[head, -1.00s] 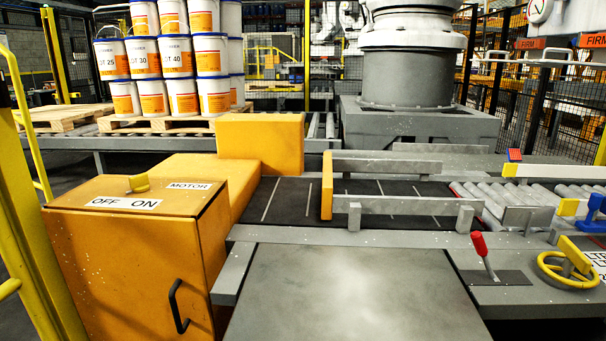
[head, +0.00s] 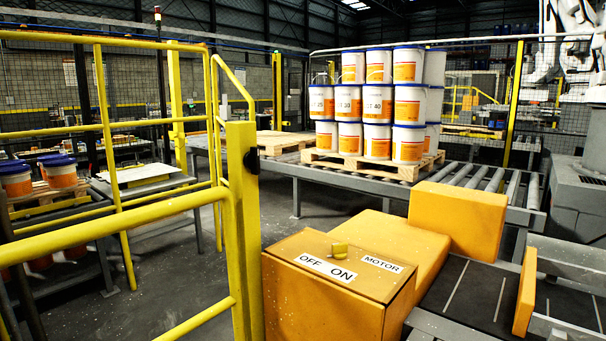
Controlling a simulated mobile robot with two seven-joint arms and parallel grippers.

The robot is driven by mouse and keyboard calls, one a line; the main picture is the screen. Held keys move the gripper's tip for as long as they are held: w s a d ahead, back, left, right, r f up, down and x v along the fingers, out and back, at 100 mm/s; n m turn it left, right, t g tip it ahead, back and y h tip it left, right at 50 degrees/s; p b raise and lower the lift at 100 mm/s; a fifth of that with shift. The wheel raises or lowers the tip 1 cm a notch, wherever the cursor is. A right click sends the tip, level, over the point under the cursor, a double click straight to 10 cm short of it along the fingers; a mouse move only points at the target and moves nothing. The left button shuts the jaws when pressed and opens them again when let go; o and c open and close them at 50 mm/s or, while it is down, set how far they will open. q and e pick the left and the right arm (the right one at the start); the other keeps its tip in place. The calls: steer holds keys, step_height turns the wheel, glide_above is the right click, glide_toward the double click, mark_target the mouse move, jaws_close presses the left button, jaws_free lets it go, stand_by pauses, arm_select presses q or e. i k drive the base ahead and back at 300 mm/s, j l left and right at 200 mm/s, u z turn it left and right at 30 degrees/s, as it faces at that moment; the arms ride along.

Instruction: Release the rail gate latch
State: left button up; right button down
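A yellow tubular rail gate (head: 110,130) fills the left of the head view, close to me. It runs up to a thick yellow post (head: 242,235) left of the motor box. A small black fitting (head: 252,160) sits on the right side of this post near its top. It may be the latch, but its shape is too small to tell whether it is engaged. Neither of my grippers is in view.
More pails (head: 60,172) are at far left. Open floor shows beyond the rails.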

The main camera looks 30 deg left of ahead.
mark_target(251, 159)
steer(key=u, duration=1.25)
steer(key=j+z, duration=0.25)
steer(key=j, duration=0.15)
